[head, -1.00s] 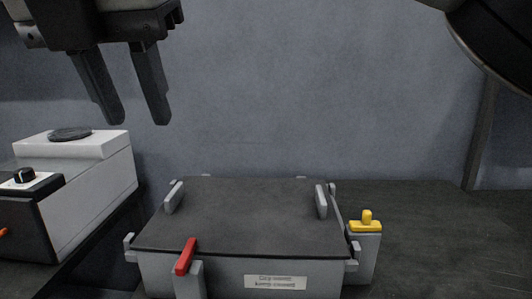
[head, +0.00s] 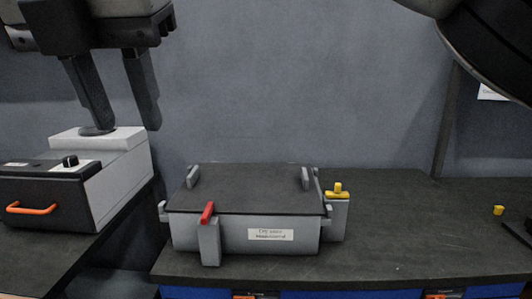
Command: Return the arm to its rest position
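A dark rounded arm part of mine (head: 485,45) fills the upper right corner.
A grey case (head: 190,232) with a dark lid (head: 250,188) and red lever (head: 207,212) stands on the dark bench (head: 390,240). A yellow-topped post (head: 338,195) is beside it. A small yellow piece (head: 498,210) lies right. The bench between is clear.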

